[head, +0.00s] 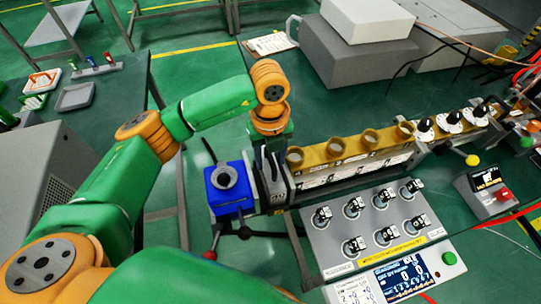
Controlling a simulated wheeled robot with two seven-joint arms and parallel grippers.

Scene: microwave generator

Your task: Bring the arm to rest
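My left arm, green with orange joints, comes in from the left and bends down over the near end of the microwave bench. My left gripper (267,165) points down beside the blue block (229,187) with its round metal opening, at the left end of the brass waveguide (340,148). Dark finger shapes show there against dark metal parts, so I cannot tell whether they are apart or closed, or touch anything. My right gripper is not in view.
A panel of black knobs (375,225) and a display unit (405,278) lie at the front right. A small meter box (487,190) stands at the right. Large grey boxes (355,60) stand behind. A side table (105,115) holds small trays at the left.

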